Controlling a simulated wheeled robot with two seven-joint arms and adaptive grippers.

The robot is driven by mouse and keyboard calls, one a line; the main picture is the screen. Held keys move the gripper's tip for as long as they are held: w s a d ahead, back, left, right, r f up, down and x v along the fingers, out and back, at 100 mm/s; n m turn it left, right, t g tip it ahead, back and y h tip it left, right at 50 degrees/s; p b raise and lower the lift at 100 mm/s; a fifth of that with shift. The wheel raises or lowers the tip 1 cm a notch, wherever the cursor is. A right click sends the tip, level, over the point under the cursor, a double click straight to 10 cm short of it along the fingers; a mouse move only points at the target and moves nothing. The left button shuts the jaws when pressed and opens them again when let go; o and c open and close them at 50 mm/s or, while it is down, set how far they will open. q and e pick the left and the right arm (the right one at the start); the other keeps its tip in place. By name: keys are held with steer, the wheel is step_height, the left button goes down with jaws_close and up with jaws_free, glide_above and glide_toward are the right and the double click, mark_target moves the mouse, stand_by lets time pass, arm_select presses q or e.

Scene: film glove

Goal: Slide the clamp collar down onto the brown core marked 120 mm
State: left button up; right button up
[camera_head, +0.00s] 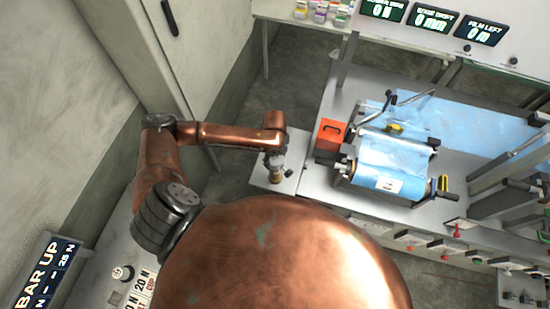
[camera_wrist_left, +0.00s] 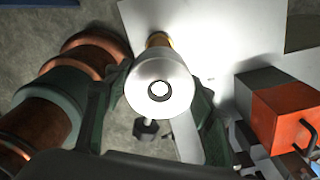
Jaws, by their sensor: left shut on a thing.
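My left gripper (camera_head: 274,160) is at the small grey side table, left of the film machine. In the left wrist view its two dark green fingers (camera_wrist_left: 160,105) stand on either side of a round silver piece with a central hole, which looks like the clamp collar (camera_wrist_left: 148,72). The gripper is shut on it. A brownish-gold piece, which looks like the core (camera_wrist_left: 158,40), shows partly behind the collar; the rest of it is hidden. It also shows in the head view as a small brown piece (camera_head: 277,178) under the gripper. No 120 mm marking is readable. My right gripper is not in view.
An orange box (camera_head: 331,134) with a black handle stands right of the side table (camera_head: 262,183); it also shows in the left wrist view (camera_wrist_left: 285,115). The machine with a blue film roll (camera_head: 385,160) is further right. A dark knob (camera_wrist_left: 147,130) sits close to the collar.

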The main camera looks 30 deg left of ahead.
arm_select(q)
steer(key=shift+f+b, duration=0.35)
steer(key=shift+f, duration=0.55)
steer(key=o, duration=1.7)
steer(key=shift+f, duration=0.1)
step_height(320, 180, up, 12)
steer(key=shift+r, duration=0.1)
